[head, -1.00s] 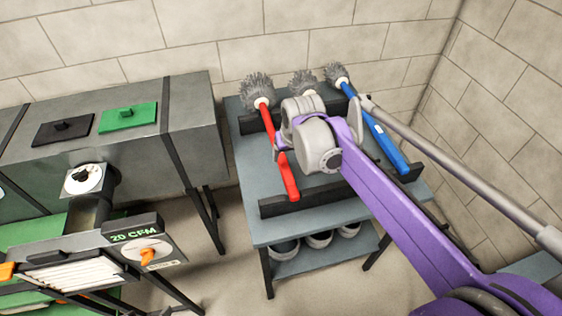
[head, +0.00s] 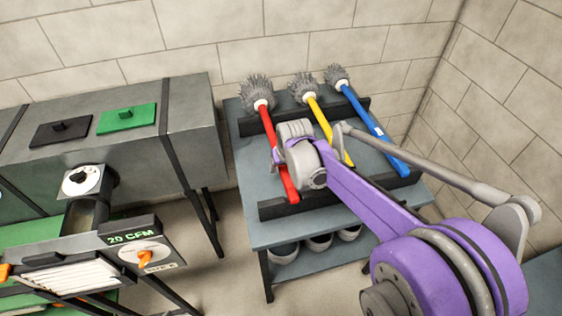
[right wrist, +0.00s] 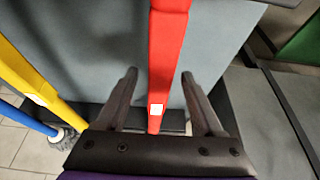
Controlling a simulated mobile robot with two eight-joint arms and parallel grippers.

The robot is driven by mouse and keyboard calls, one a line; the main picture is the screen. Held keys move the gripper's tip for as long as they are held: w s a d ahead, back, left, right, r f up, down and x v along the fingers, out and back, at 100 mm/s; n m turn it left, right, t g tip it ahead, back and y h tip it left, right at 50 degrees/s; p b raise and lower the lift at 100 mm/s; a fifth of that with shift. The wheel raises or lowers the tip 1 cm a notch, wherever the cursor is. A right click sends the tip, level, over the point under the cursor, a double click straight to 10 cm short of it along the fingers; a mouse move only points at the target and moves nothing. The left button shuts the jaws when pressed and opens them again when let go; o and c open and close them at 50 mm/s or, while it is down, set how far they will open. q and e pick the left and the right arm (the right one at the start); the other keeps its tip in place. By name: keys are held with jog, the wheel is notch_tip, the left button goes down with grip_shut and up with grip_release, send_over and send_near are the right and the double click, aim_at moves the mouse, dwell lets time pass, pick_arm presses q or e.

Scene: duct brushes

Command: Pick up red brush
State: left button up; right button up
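The red brush (head: 270,128) lies on the dark rack on the grey table, its grey bristle head toward the wall and its handle toward me. My right gripper (right wrist: 160,88) is open over the red brush. In the right wrist view the red handle (right wrist: 166,50) runs between the two spread fingers, with a gap on each side. I cannot tell how far above the handle the fingertips are. In the head view my right wrist hides part of the gripper and the handle's right side. My left gripper is not in view.
A yellow brush (head: 318,115) and a blue brush (head: 371,126) lie to the right on the same rack; my right arm covers the yellow handle's end. A grey duct box (head: 180,120) stands left of the table (head: 310,233). Walls close off the back and right.

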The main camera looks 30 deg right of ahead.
grip_shut()
dwell(1.2)
